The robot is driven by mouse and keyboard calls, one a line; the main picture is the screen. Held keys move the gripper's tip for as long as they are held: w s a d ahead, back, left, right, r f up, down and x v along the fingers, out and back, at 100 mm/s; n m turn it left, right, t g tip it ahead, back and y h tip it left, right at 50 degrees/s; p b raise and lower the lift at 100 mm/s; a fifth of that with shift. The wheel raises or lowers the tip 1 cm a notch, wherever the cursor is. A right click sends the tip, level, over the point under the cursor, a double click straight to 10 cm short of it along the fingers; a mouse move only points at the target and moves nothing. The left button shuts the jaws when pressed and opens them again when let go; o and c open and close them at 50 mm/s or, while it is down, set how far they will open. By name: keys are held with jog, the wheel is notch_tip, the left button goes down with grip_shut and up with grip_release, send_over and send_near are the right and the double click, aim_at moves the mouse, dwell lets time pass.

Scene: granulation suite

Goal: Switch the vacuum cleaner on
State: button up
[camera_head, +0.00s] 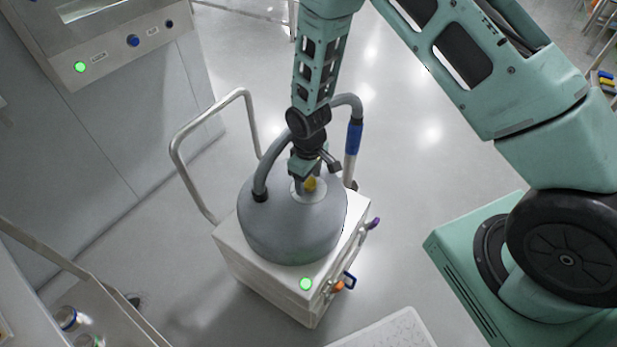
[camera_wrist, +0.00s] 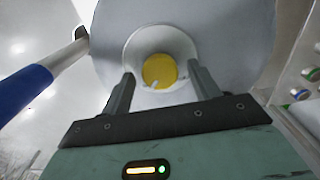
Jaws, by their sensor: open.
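The vacuum cleaner (camera_head: 290,225) has a grey dome on a white wheeled base, with a push handle (camera_head: 178,160) at the left. A yellow knob (camera_head: 310,184) sits on top of the dome. In the wrist view the knob (camera_wrist: 158,71) lies in a round white recess, with a small white mark at its lower edge. My gripper (camera_wrist: 160,75) is open, its fingers either side of the knob in that view, with no contact that I can make out. In the head view my gripper (camera_head: 306,172) is just above the dome. A green light (camera_head: 306,284) glows on the base.
A grey hose (camera_head: 270,165) with a blue grip (camera_head: 353,139) arches beside my arm. A shelf (camera_head: 95,290) stands at the lower left.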

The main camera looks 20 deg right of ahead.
aim_at(308, 182)
notch_tip(308, 182, up, 18)
jog(key=shift+f, duration=0.25)
dwell(0.6)
